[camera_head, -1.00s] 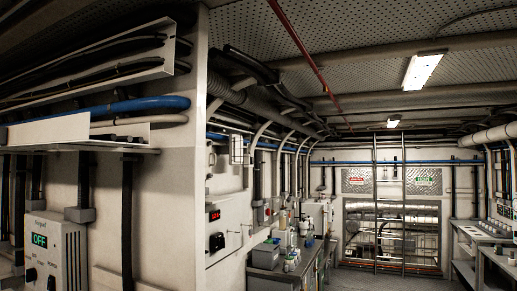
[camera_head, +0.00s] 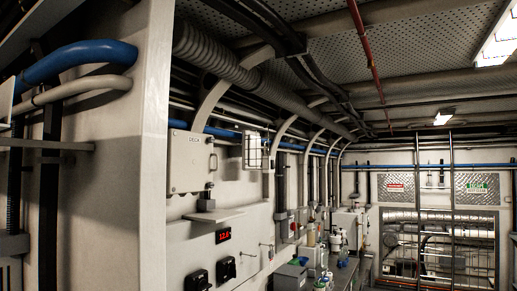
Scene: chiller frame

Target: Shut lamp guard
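Neither of my grippers is in view.
A pale wall corner (camera_head: 155,120) stands close on the left. Past it are a beige wall box (camera_head: 190,160), a small shelf (camera_head: 213,214), a red digital display (camera_head: 223,236) and bottles (camera_head: 335,240) on a bench. A ladder (camera_head: 452,200) stands at the far right.

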